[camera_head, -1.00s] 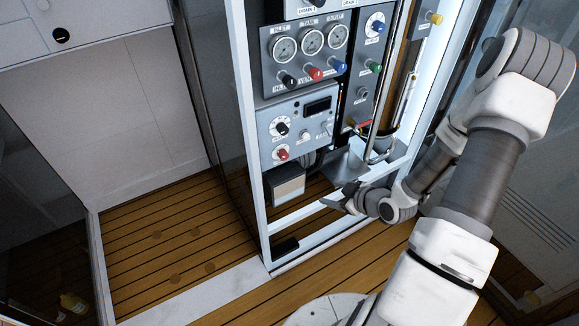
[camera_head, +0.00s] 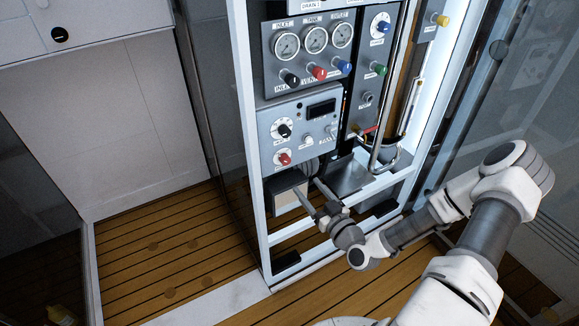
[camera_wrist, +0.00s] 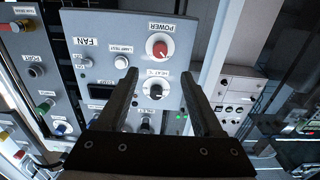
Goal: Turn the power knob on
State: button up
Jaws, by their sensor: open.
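The power knob (camera_head: 284,159) is a red knob on a white dial at the lower left of the grey control panel (camera_head: 322,137). In the wrist view, which is upside down, the power knob (camera_wrist: 159,48) sits beneath the printed word POWER, just beyond my fingertips. My gripper (camera_head: 308,187) is open and empty, below and in front of the panel in the head view. Its two fingers (camera_wrist: 159,73) frame the black HEAT knob (camera_wrist: 155,90) in the wrist view. The gripper appears apart from the panel. Nothing hides the power knob.
The black HEAT knob (camera_head: 284,130) is above the power knob. A grey box (camera_head: 287,197) is under the panel. Gauges (camera_head: 314,40) and coloured valve knobs (camera_head: 319,73) are higher up. The white frame post (camera_head: 246,110) stands close on the left, and a pipe (camera_head: 384,150) runs on the right.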

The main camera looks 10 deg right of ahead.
aim_at(287, 162)
jog(key=b+x, duration=0.1)
jog(key=x, duration=1)
jog(key=shift+w+a, duration=0.1)
jog(key=shift+w, duration=0.1)
grip_shut()
